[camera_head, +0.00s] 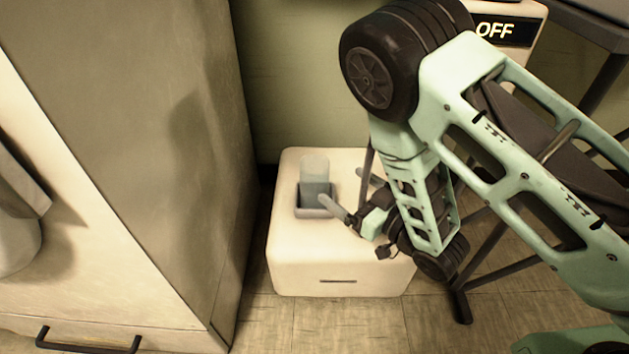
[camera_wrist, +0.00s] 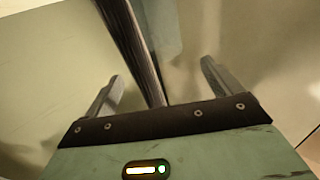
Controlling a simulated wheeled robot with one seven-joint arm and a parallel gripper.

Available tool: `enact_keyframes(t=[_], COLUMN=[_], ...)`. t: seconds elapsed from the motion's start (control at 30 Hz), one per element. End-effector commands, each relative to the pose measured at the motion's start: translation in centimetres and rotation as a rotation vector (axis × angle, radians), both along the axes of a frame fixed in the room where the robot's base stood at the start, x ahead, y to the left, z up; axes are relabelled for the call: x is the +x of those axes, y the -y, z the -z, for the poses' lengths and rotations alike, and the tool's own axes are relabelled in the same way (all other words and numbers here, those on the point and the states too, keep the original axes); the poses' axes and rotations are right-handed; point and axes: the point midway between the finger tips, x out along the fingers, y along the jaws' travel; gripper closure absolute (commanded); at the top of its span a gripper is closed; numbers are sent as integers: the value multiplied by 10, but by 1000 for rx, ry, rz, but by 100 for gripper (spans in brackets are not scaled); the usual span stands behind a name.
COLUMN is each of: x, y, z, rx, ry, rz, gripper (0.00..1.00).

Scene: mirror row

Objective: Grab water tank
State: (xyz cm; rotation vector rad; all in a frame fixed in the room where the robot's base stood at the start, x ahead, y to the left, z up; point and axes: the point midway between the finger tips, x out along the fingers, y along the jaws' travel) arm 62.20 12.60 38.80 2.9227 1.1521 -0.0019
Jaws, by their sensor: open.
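What looks like the water tank (camera_head: 315,172) is a pale, translucent upright container with a rounded top. It stands in a grey square recess in the top of a low white box (camera_head: 310,262) on the floor. My gripper (camera_head: 341,186) is open, just right of the tank, with its fingers reaching toward it. I cannot tell whether a finger touches the tank. In the wrist view my gripper (camera_wrist: 163,76) shows both fingers wide apart. A dark ridged bar (camera_wrist: 140,50) and a bluish pale surface (camera_wrist: 160,25) show between them; I cannot tell if that surface is the tank.
A tall beige cabinet (camera_head: 120,140) with a dark handle (camera_head: 88,342) stands close on the left. A green wall (camera_head: 300,80) is behind the box. A dark metal stand leg (camera_head: 461,304) is at the right. A sign reading OFF (camera_head: 495,31) is at upper right.

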Motion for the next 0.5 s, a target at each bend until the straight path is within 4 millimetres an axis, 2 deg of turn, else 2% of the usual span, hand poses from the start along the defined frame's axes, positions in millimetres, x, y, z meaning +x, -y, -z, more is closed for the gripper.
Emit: enact_keyframes(t=[0.3,0.5], x=[36,48], y=[-35,-46], z=[3,1], rx=[3,2], ry=[5,2], rz=[-3,-2], gripper=[9,9])
